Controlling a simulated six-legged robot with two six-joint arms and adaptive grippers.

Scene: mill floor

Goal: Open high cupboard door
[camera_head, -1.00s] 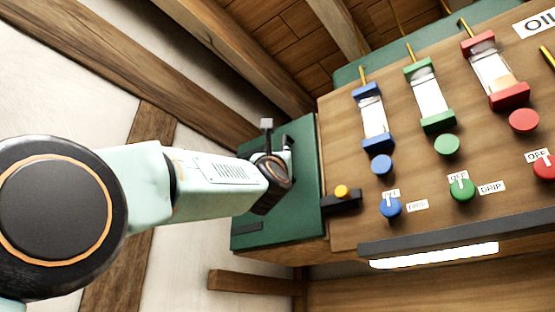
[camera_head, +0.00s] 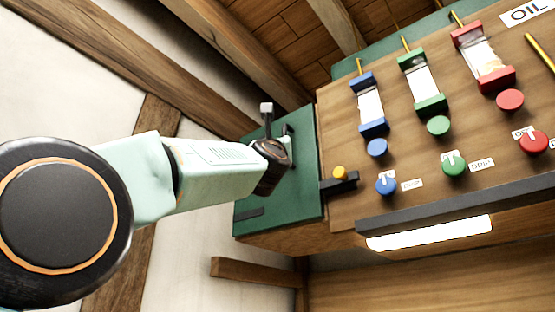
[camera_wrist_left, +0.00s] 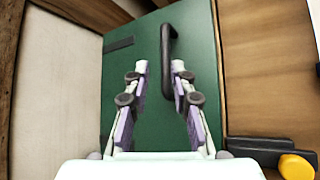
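The green cupboard door (camera_head: 297,196) is at the left end of the wooden oil panel, high up, and looks shut. In the left wrist view the green door (camera_wrist_left: 120,75) fills the middle, with a black bar handle (camera_wrist_left: 166,62) on it. My left gripper (camera_wrist_left: 160,68) is open, its two fingers on either side of the handle's lower part, with the handle between the fingertips. I cannot tell whether they touch it. In the head view my left gripper (camera_head: 277,135) is at the door, beside the handle (camera_head: 289,146), partly hidden by my wrist. My right gripper is not in view.
A black latch with a yellow knob (camera_head: 340,173) sits at the door's right edge; its yellow knob (camera_wrist_left: 296,167) is low right in the wrist view. The oil panel (camera_head: 340,120) with coloured knobs and gauges is to the right. Wooden beams (camera_head: 220,60) run above.

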